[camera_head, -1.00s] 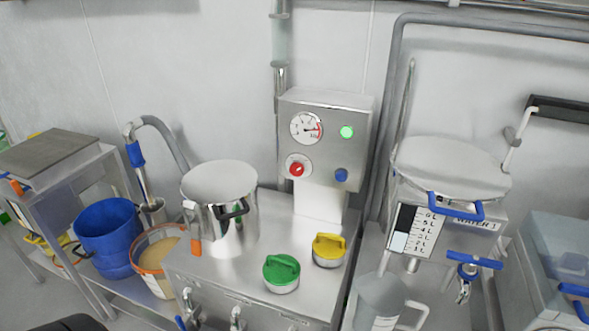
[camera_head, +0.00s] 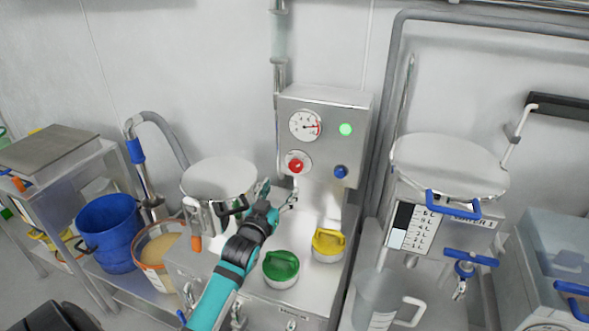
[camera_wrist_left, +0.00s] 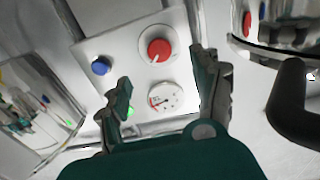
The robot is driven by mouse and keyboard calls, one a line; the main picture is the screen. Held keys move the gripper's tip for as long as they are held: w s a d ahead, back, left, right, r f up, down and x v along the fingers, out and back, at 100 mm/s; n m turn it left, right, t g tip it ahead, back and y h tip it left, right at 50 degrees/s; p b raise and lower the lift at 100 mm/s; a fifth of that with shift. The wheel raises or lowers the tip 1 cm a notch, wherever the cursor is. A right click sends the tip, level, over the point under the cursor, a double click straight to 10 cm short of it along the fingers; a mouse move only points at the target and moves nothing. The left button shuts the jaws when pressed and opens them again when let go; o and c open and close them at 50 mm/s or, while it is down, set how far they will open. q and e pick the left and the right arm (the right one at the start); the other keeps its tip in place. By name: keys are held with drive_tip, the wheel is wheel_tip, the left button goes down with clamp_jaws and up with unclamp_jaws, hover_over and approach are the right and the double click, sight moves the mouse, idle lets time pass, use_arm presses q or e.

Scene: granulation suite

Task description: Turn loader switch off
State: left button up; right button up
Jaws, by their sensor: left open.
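The steel control box (camera_head: 325,103) on the back wall carries a red rotary knob (camera_head: 296,164) on a round plate, which looks like the loader switch. The box also has a gauge (camera_head: 305,126), a lit green lamp (camera_head: 345,130) and a blue button (camera_head: 341,171). My left gripper (camera_head: 277,194) is open and empty, below and in front of the red knob and apart from it. In the left wrist view the red knob (camera_wrist_left: 158,50) lies ahead between the spread fingers of the gripper (camera_wrist_left: 163,85). My right gripper is not in view.
A steel pot (camera_head: 218,176) stands just left of my left gripper. Green (camera_head: 281,267) and yellow (camera_head: 328,244) lidded caps sit on the steel counter. A clear jug (camera_head: 375,300) and a water tank (camera_head: 447,165) are at right. A blue bucket (camera_head: 108,232) is at left.

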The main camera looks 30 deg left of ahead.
sight(295, 169)
use_arm(q)
drive_tip(key=p+x, duration=0.1)
drive_tip(key=x, duration=1)
drive_tip(key=shift+w, duration=0.25)
drive_tip(key=shift+d, duration=0.1)
drive_tip(key=c, duration=1.2)
